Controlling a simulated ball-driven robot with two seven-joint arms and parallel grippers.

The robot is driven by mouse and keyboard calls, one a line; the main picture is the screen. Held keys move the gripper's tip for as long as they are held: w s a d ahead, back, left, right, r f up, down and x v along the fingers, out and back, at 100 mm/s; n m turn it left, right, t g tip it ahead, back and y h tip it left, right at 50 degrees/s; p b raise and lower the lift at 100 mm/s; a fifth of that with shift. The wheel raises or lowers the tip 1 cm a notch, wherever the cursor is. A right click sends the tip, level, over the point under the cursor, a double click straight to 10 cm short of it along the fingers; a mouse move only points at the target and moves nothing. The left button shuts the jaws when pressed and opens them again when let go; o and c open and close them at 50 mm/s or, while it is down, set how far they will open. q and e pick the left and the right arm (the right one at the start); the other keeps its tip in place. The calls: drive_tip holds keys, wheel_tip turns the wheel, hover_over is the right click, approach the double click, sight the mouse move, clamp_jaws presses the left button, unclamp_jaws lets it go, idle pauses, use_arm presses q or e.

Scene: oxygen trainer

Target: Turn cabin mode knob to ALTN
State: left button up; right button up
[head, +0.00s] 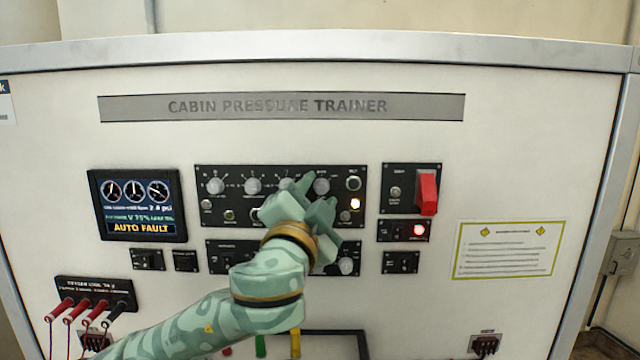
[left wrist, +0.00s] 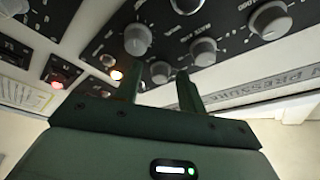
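The cabin pressure panel (head: 234,198) is a black plate with grey round knobs in its upper row. One grey knob (head: 321,186) in that row is beside my left gripper's fingers; I cannot read its label or its pointer setting. My left gripper (head: 316,196) is in front of the right half of this panel and hides part of it. In the left wrist view, its two fingers (left wrist: 160,82) are apart, with a small grey knob (left wrist: 160,72) seen between their tips. I cannot tell whether they touch it. My right gripper is not in view.
An AUTO FAULT display (head: 139,204) is at the left. A red guarded switch (head: 427,192) and a lit red lamp (head: 418,230) are at the right. An amber lamp (head: 354,204) is lit on the panel. Red-handled plugs (head: 75,310) stick out at lower left.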

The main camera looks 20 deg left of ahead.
use_arm(q)
drive_tip(key=shift+s+d+r, duration=0.15)
drive_tip(key=shift+d, duration=0.15)
drive_tip(key=shift+c, duration=0.3)
drive_tip(key=shift+a, duration=0.1)
clamp_jaws()
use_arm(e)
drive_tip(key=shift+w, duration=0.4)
use_arm(q)
drive_tip(key=m+p, duration=0.1)
drive_tip(key=p, duration=0.1)
drive_tip(key=m+g+h+p, duration=0.1)
drive_tip(key=m+p, duration=0.3)
drive_tip(key=p, duration=0.1)
drive_tip(key=shift+r, duration=0.25)
drive_tip(key=shift+f+m+g+h+p, duration=0.1)
drive_tip(key=shift+m+g+h+p, duration=0.35)
drive_tip(key=shift+m, duration=0.55)
drive_tip(key=shift+m+g, duration=0.65)
drive_tip(key=shift+m, duration=1.05)
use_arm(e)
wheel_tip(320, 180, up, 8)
use_arm(q)
drive_tip(key=shift+a, duration=0.1)
drive_tip(key=shift+o, duration=0.3)
unclamp_jaws()
drive_tip(key=shift+a, duration=0.1)
